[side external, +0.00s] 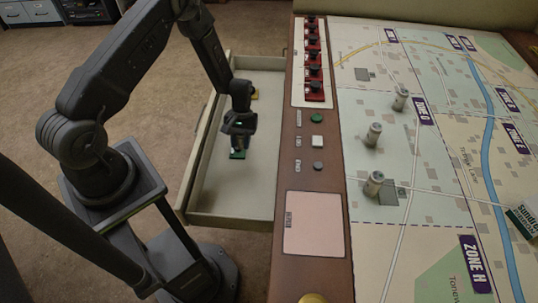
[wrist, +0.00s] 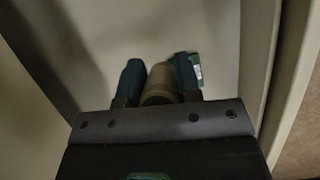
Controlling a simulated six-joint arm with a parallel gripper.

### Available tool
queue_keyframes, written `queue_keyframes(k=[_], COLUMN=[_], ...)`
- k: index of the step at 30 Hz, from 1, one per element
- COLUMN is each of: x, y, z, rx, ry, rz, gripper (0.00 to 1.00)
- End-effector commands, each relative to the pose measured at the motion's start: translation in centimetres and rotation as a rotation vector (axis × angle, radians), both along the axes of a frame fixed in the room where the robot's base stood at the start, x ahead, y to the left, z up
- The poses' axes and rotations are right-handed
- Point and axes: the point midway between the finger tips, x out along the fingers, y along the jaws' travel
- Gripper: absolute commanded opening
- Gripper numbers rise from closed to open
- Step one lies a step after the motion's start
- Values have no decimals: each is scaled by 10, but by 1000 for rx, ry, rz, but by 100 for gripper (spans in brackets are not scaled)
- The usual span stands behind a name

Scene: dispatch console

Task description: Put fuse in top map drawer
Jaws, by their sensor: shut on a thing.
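The drawer (side external: 234,220) is pulled out from the console's left side, with pale walls and floor. My gripper (side external: 239,130) is over the inside of the drawer, pointing down. In the wrist view my gripper (wrist: 159,66) is shut on a beige-grey cylinder, the fuse (wrist: 158,86), held between its two dark blue fingers. The fuse cannot be made out in the side view. Its height above the drawer floor is hard to tell.
A green object (side external: 237,155) lies in the drawer below my gripper, and a yellow one (side external: 254,94) lies farther back. Several metal cylinders (side external: 373,183) stand on the map (side external: 430,200). Red switches (side external: 314,72) line the console panel. The drawer's near part is clear.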

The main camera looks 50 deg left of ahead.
Motion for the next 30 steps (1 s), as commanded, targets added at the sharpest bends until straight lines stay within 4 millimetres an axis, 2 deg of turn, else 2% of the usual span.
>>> queue_keyframes(k=[1, 6, 12, 17, 24, 30], x=[5, 23, 36, 38, 38, 39], y=[-12, -44, -68, -72, -72, -71], z=[-8, -30, -46, -55, -86, -88], rx=[0, 0, 0, 0, 0, 0], ry=[1, 1, 0, 2, 1, -1], rz=[-7, -4, -1, 1, 1, 1], gripper=[7, 7, 7, 7, 7, 7])
